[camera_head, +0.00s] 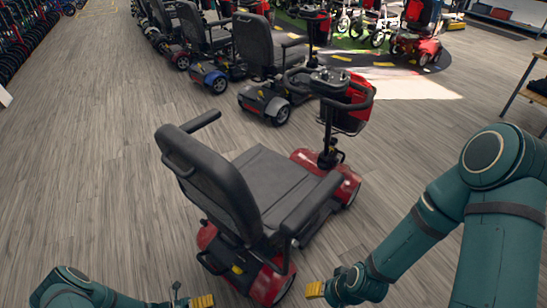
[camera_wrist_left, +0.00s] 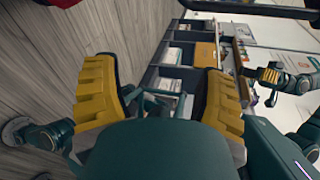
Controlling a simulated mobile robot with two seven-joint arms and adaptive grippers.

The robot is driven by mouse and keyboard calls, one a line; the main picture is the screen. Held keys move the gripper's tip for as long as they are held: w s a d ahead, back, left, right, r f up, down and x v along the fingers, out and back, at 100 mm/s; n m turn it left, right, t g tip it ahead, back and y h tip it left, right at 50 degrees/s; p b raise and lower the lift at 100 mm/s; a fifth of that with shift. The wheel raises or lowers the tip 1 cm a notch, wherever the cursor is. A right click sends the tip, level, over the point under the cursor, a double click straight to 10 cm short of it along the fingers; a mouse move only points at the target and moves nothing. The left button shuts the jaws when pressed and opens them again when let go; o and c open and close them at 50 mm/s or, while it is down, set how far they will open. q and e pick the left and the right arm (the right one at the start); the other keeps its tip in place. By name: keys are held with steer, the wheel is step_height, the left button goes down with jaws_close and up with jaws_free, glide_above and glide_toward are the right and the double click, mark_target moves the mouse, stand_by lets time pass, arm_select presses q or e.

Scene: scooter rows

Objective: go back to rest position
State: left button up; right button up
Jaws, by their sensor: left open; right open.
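My right gripper (camera_head: 316,290) hangs at the bottom of the head view, with one yellow fingertip pad showing; it is open and empty. It is just right of the rear wheel of the near red scooter (camera_head: 272,180) in the picture. My left gripper (camera_head: 200,301) shows only in part at the bottom edge, left of that wheel. In the left wrist view my left gripper (camera_wrist_left: 158,96) has its two yellow pads wide apart with nothing held between them. Whether either gripper touches the scooter cannot be told.
A row of parked scooters (camera_head: 262,70) runs along the back. Bikes (camera_head: 22,40) stand at the far left. A wooden table (camera_head: 535,85) is at the right edge. Grey plank floor (camera_head: 80,180) is clear to the left. Shelves (camera_wrist_left: 185,60) show in the left wrist view.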

arm_select(q)
steer(key=d+r+n+g+y, duration=0.1)
steer(key=d+r+n+y, duration=0.2)
steer(key=n, duration=0.8)
steer(key=s+d+r+n+g+y, duration=0.1)
steer(key=d+r+n+g+y, duration=0.1)
steer(key=d+r+n, duration=0.5)
steer(key=s+d+r+n+g+y, duration=0.1)
steer(key=d+r+n+y, duration=0.3)
steer(key=r+n, duration=0.7)
steer(key=d+n, duration=0.1)
steer(key=n, duration=0.4)
steer(key=shift+n+g, duration=0.4)
